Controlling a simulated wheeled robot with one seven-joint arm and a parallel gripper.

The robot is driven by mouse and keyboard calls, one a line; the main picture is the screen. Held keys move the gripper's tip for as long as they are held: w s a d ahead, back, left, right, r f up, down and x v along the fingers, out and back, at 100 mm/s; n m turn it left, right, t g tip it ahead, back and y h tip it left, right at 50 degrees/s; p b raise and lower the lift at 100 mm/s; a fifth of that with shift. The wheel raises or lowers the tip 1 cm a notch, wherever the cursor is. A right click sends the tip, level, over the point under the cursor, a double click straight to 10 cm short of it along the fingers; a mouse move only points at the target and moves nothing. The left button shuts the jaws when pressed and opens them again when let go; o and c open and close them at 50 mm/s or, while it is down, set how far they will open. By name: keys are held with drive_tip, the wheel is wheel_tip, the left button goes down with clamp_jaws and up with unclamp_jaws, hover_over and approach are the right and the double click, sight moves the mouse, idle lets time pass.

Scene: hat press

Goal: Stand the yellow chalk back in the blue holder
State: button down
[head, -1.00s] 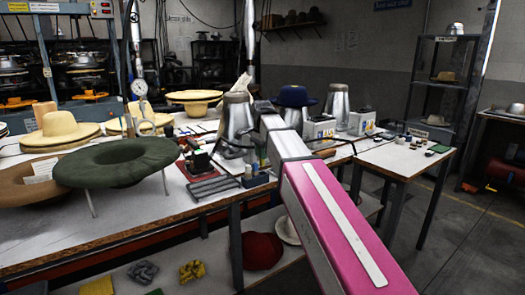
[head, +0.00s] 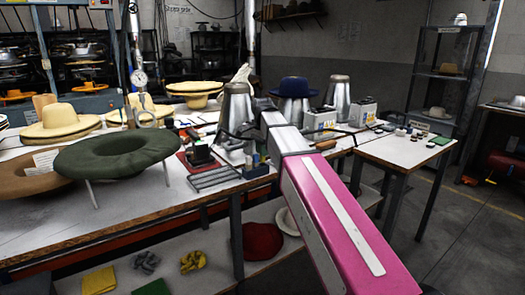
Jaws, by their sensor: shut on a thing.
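The blue holder (head: 256,171) is a small dark-blue block on the long white workbench, right of a grey ribbed rack. Small upright pieces show at its top. My pink and silver arm reaches in from the lower right. My gripper (head: 250,150) is at the arm's far end, small and dark, close above the holder in the picture; the gap between them is hard to judge. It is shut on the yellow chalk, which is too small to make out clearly.
The grey ribbed rack (head: 215,177) and a dark stamp-like device on a red mat (head: 197,158) stand left of the holder. Metal hat forms (head: 238,108) stand behind. A green hat (head: 115,153) rests on a stand at left. A side table (head: 400,152) is at right.

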drive_tip(key=shift+f, duration=1.45)
idle(0.6)
idle(0.4)
drive_tip(key=c, duration=0.9)
unclamp_jaws()
drive_tip(key=shift+r, duration=0.15)
drive_tip(key=shift+r, duration=3.55)
